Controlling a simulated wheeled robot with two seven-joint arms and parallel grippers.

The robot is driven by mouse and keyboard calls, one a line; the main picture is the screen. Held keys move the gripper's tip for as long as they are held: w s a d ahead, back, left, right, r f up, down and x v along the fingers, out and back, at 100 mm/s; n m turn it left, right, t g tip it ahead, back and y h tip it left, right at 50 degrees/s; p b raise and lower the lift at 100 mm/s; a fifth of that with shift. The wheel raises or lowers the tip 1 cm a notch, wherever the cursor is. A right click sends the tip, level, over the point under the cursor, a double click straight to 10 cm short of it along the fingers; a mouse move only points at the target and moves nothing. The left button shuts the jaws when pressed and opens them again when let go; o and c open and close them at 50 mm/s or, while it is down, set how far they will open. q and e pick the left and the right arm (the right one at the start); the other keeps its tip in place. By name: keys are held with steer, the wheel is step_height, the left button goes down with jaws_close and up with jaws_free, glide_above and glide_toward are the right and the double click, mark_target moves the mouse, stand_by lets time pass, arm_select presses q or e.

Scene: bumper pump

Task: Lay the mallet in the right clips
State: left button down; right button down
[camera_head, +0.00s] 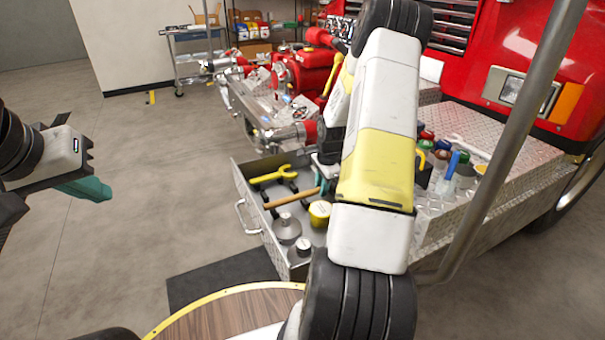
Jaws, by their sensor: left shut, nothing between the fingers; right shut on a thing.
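The mallet's wooden handle (292,198) lies across the open metal drawer (244,190), sloping up to the right. Its right end and the mallet head are hidden behind my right arm. My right gripper (327,184) is at that end, mostly covered by my white and yellow forearm; it is shut on the mallet. Dark clips show in part around the handle, but I cannot tell whether it is seated in them. My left gripper (88,189), with teal fingers, is shut and empty, away from the drawer at far left.
Grey round weights (287,230) and a yellow tin (320,212) stand in the drawer's near part. Bottles and tools sit on the diamond-plate bumper (520,160) at right. A metal bar (500,150) rises at right.

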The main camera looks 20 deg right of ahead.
steer(key=shift+a+f, duration=0.1)
steer(key=shift+f, duration=0.45)
stand_by(0.6)
steer(key=c, duration=1.2)
jaws_free()
steer(key=shift+o, duration=1.3)
steer(key=shift+f, duration=0.1)
steer(key=shift+r, duration=5.05)
